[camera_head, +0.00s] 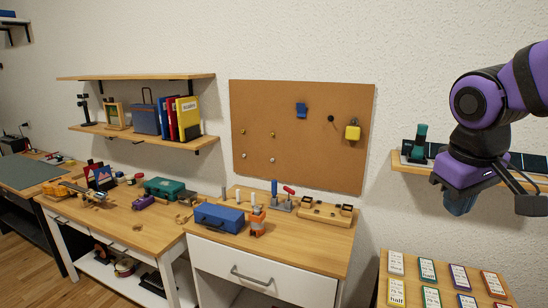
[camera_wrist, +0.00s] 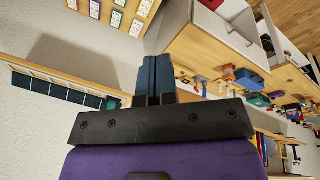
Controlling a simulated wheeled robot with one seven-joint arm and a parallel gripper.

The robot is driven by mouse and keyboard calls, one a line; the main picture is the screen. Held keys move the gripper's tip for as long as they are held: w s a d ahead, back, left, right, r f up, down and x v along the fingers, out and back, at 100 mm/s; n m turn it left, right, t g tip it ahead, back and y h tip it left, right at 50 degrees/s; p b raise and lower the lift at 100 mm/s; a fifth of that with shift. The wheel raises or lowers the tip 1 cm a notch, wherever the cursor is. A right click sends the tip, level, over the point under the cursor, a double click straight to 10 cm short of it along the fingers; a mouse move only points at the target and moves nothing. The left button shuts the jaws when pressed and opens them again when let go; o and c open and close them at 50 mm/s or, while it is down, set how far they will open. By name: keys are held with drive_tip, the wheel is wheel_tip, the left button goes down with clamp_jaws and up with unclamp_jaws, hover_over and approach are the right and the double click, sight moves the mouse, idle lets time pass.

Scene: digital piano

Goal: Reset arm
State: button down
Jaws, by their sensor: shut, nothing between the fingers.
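My purple and black arm fills the right side of the head view, raised in front of the white wall. My gripper (camera_head: 459,204) points down there, in front of the right wall shelf, and is partly hidden by the wrist. In the wrist view, the two dark blue fingers of my gripper (camera_wrist: 157,62) lie side by side with no gap. Nothing is between them, and they appear clear of the shelf and tables.
The right wall shelf (camera_head: 399,167) holds a dark green device and dark panels close to my arm. Below is a table with several cards (camera_head: 428,270). A white drawer cabinet (camera_head: 214,259) carries a blue toolbox (camera_head: 218,217). A corkboard (camera_head: 300,135) hangs behind.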

drive_tip(key=s+r+m+t+y, duration=0.1)
drive_tip(key=s+r+m+t, duration=0.1)
drive_tip(key=s, duration=0.8)
drive_tip(key=shift+d+r+m+t+y, duration=0.2)
drive_tip(key=shift+r+m+t+y, duration=0.1)
drive_tip(key=shift+r+m+t, duration=0.15)
drive_tip(key=shift+f, duration=0.1)
